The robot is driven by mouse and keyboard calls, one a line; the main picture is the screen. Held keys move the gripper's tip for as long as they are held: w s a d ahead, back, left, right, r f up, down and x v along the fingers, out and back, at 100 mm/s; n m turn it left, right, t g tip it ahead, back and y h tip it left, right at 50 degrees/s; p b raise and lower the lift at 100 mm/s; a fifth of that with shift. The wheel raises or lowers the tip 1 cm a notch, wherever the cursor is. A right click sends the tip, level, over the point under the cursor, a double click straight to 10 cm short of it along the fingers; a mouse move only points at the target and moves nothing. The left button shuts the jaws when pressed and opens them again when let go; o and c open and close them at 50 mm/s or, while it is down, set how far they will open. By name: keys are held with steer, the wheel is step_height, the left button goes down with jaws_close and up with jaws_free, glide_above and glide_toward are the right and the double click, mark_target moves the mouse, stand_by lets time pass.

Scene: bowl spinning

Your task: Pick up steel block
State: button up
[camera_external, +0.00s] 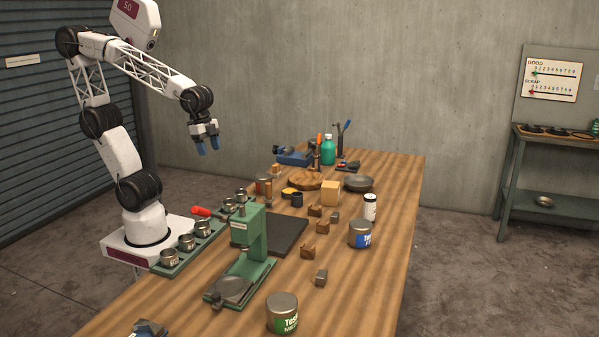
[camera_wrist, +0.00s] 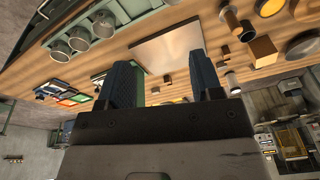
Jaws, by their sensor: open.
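Two small grey metal-looking blocks stand on the wooden table in the external view. One grey block (camera_external: 321,277) is near the front, behind and right of the green-labelled tin. The other grey block (camera_external: 335,217) is farther back, beside a brown notched block. I cannot tell which is the steel block. My gripper (camera_external: 208,146) is high above and left of the table, well apart from both, with blue fingers pointing down. In the wrist view my gripper (camera_wrist: 161,77) shows its fingers spread with nothing between them. Small blocks there are too unclear to identify.
A green press (camera_external: 252,245) and a dark mat (camera_external: 283,235) stand left of the blocks. Brown notched blocks (camera_external: 307,252), a blue-labelled tin (camera_external: 360,235), a green-labelled tin (camera_external: 282,313) and a white bottle (camera_external: 370,207) are nearby. The table's right strip (camera_external: 385,270) is clear.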

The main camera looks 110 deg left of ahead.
steer(key=w+a+m, duration=0.2)
steer(key=w+m, duration=0.2)
steer(key=w, duration=0.9)
steer(key=m+g, duration=0.2)
steer(key=m, duration=0.8)
glide_above(334, 214)
step_height(334, 214, down, 17)
steer(key=shift+s+f, duration=0.1)
steer(key=shift+w+f, duration=0.15)
steer(key=shift+w, duration=0.05)
steer(key=shift+f, duration=0.1)
steer(key=shift+f, duration=1.2)
steer(key=shift+f, duration=0.1)
